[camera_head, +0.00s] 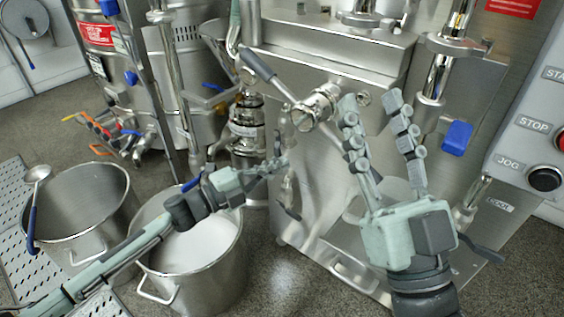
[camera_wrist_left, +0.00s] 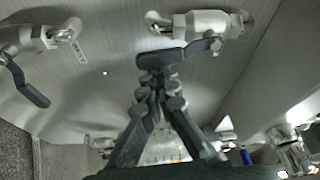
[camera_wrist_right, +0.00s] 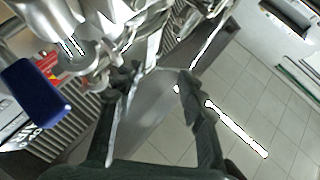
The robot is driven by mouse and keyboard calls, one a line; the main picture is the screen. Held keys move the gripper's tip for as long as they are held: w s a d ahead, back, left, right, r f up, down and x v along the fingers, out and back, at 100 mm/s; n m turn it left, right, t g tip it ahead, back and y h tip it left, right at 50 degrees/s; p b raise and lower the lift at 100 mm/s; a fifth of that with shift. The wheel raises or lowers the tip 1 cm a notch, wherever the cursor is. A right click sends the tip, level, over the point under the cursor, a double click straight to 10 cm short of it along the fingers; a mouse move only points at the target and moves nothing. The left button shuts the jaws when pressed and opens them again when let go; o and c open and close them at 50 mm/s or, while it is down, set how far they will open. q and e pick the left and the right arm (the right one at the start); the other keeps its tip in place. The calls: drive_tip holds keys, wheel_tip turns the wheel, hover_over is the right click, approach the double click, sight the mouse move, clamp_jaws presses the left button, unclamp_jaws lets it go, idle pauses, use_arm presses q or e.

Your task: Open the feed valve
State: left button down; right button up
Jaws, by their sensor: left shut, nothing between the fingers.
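A steel valve fitting (camera_head: 315,108) with a long dark-grey lever (camera_head: 268,73) sits on the front of the steel machine; the lever slants up to the left. No readable label shows which valve is the feed valve. My left gripper (camera_head: 280,163) is shut and empty, below and left of that fitting. In the left wrist view its closed fingertips (camera_wrist_left: 160,84) are close to a dark lever (camera_wrist_left: 178,53) on a steel valve (camera_wrist_left: 200,25); whether they touch is unclear. My right gripper (camera_head: 372,102) is open and empty in front of the machine; its fingers (camera_wrist_right: 160,75) are spread.
A blue handle (camera_head: 456,137) hangs right of my right gripper and shows large in the right wrist view (camera_wrist_right: 35,100). A control panel (camera_head: 530,120) stands at the right. Two steel pots (camera_head: 85,200) (camera_head: 190,282) stand at the left, one under my left arm.

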use_arm(q)
drive_tip(key=shift+w+a+f+m+y, duration=0.15)
drive_tip(key=shift+w+a+m+y, duration=0.25)
drive_tip(key=shift+m, duration=0.6)
use_arm(e)
drive_tip(key=shift+w+a+f+g, duration=0.3)
drive_tip(key=shift+w+f+g, duration=0.1)
drive_tip(key=shift+f+g, duration=0.2)
use_arm(q)
drive_tip(key=shift+a, duration=0.2)
use_arm(e)
drive_tip(key=shift+f, duration=0.1)
use_arm(q)
drive_tip(key=v, duration=1.2)
